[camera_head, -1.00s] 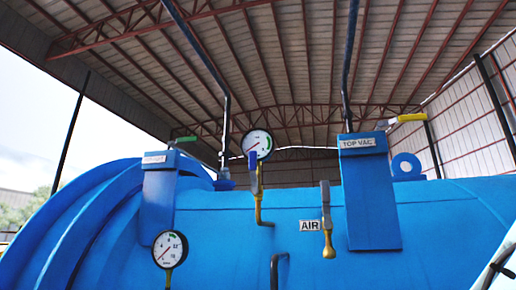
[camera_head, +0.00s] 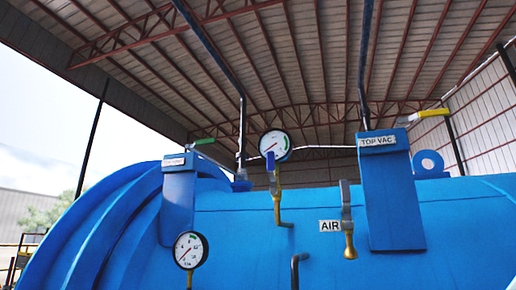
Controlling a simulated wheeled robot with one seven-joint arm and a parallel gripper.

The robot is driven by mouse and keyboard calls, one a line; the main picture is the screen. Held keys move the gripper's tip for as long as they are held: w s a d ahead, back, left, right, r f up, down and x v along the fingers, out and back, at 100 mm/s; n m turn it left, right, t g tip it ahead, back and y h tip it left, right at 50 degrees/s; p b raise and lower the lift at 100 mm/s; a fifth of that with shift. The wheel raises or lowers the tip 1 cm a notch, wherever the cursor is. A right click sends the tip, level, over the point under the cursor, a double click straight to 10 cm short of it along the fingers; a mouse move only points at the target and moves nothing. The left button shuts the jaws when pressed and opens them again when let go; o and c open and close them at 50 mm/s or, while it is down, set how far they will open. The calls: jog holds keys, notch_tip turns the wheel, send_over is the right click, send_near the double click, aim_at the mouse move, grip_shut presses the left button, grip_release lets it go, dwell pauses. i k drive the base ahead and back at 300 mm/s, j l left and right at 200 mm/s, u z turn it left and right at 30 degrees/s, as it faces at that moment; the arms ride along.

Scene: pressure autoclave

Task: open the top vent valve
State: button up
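A blue autoclave (camera_head: 270,245) fills the lower part of the head view. On its left, a blue post (camera_head: 178,205) carries a small label too blurred to read and a valve with a green lever handle (camera_head: 203,141) pointing left to right. On the right, a larger blue post (camera_head: 390,200) is labelled "TOP VAC" (camera_head: 377,141). A valve with a yellow lever handle (camera_head: 434,113) sits at its top. I cannot read any label saying "top vent". My gripper is not in view.
A dial gauge (camera_head: 275,144) stands in the middle above a blue-handled valve (camera_head: 272,168). Another gauge (camera_head: 190,250) is lower left. A small valve (camera_head: 348,220) hangs beside the "AIR" label (camera_head: 330,226). Dark pipes rise towards the roof. A lifting lug (camera_head: 428,164) is at right.

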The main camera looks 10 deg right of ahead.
aim_at(209, 141)
jog(key=i+j+z, duration=0.1)
jog(key=j+z, duration=0.25)
jog(key=z, duration=0.15)
jog(key=j+z, duration=0.45)
jog(key=i+l, duration=0.05)
